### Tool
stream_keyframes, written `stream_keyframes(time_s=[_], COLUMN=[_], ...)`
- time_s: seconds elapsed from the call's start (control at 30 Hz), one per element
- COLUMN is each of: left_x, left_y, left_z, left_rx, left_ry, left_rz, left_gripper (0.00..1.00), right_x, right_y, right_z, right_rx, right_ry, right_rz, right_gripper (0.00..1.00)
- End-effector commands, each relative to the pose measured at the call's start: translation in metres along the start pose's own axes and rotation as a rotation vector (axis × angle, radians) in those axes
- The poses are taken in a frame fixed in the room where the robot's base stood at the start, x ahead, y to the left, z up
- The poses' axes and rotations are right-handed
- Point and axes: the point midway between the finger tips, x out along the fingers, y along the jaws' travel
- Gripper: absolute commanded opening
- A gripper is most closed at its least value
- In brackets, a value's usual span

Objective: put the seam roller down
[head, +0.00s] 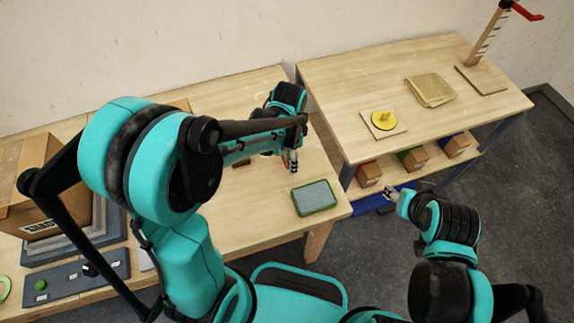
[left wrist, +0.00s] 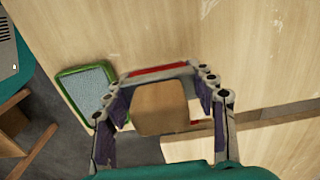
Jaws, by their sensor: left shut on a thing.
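My left gripper (head: 291,165) is over the near wooden table, left of the green-rimmed pad. In the left wrist view, the left gripper (left wrist: 160,90) is shut, with a brown, round-cornered piece (left wrist: 162,108) between its fingers. I take this to be the seam roller; its full shape is hidden, and whether it touches the table I cannot tell. A red strip shows at the fingertips. The green-rimmed pad (head: 315,198) also shows in the left wrist view (left wrist: 88,88). My right gripper (head: 389,194) is off the table, at the right; its jaw state is unclear.
A second table (head: 440,95) holds a yellow spool (head: 384,119), a folded cloth (head: 430,90) and a post with a red arm (head: 490,40). Several small bins (head: 413,158) sit below it. A cardboard box (head: 50,185) stands far left. Bare wood surrounds the pad.

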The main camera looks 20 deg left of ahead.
Motion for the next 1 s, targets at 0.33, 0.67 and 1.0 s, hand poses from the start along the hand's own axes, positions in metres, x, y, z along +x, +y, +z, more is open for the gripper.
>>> stream_keyframes(time_s=[0.33,0.67,1.0], left_x=[0.035,0.044,0.048], left_y=[-0.007,-0.006,-0.006], left_z=[0.002,0.002,0.002], left_rx=[0.0,-0.001,-0.001], left_ry=[0.0,0.0,0.0], left_rz=[0.0,0.0,0.0], left_gripper=[0.25,0.25,0.77], right_x=[0.014,0.015,0.018], right_y=[0.0,0.0,0.0], right_z=[0.01,0.011,0.013], right_rx=[0.0,0.0,0.0], right_ry=[0.0,0.0,0.0], right_rz=[0.0,0.0,0.0], right_gripper=[0.49,0.49,0.49])
